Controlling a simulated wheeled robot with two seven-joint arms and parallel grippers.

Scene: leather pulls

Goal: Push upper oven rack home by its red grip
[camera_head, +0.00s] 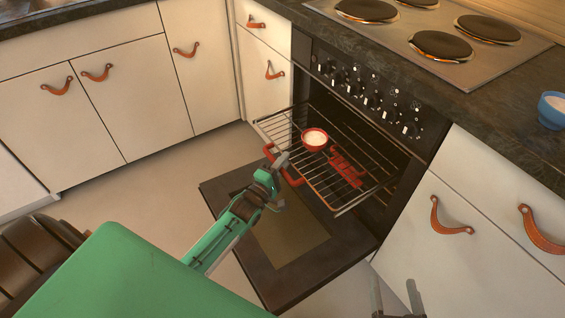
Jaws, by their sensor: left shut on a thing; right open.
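The upper oven rack (325,178) is a wire rack sticking out of the open oven over the lowered door. Its red grip (269,151) is on the front edge. My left gripper (282,164) is shut on the red grip, its fingers covering the grip's middle. A red bowl with white contents (315,139) stands on the rack, and a red slatted piece (346,169) lies on it to the right. My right gripper (396,300) is open and empty at the bottom edge, with only its fingers showing.
The oven door (290,245) is folded down below the rack. Cream cabinets with leather pulls flank the oven (404,165). A hob (440,45) and a blue bowl (553,110) are on the dark counter. The floor at left is clear.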

